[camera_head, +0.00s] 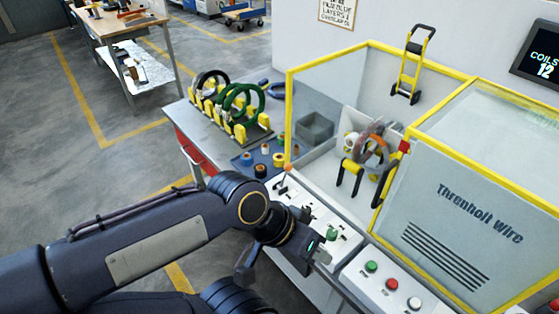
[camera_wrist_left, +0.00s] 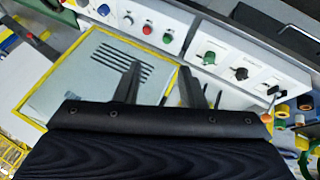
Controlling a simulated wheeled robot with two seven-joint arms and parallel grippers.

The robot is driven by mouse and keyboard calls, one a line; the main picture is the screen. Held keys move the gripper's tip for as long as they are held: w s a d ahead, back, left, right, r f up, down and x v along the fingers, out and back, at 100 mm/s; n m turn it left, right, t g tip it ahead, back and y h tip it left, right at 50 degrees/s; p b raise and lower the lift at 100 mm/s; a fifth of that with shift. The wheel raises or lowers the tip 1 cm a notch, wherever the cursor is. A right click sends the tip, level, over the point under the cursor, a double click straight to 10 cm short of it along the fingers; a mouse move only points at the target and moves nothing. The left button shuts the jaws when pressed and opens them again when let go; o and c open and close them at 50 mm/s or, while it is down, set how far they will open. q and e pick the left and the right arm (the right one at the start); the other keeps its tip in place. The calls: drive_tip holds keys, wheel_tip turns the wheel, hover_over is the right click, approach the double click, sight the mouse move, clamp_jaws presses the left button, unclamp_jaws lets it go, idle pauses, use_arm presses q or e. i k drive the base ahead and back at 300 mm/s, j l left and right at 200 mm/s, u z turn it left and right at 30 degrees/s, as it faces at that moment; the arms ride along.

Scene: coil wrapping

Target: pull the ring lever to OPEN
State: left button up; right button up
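The lever (camera_head: 283,180), a thin stick with an orange knob, stands on the left part of the white control panel (camera_head: 298,205) in the head view. Its OPEN marking is too small to read. A small dark lever-like part also shows at the panel's right end in the left wrist view (camera_wrist_left: 272,90). My left gripper (camera_head: 318,250) is over the panel's near right part, by a green knob (camera_head: 333,234), apart from the lever. In the left wrist view its two fingers (camera_wrist_left: 160,70) stand apart with nothing between them. My right gripper is not in view.
A second box with green, red and white buttons (camera_head: 391,284) is to the right. The yellow-framed machine (camera_head: 450,215) holds a ring with a coil (camera_head: 372,148) behind the panel. Tape rolls (camera_head: 261,170) and a rack of coils (camera_head: 236,108) stand on the bench to the left.

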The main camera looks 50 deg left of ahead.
sight(288, 167)
drive_tip(key=u, duration=1.55)
drive_tip(key=i+j+z, duration=0.15)
drive_tip(key=z, duration=0.35)
drive_tip(key=j+z, duration=0.3)
drive_tip(key=z, duration=0.15)
drive_tip(key=i+j+z, duration=0.1)
drive_tip(key=j+z, duration=0.15)
drive_tip(key=z, duration=0.25)
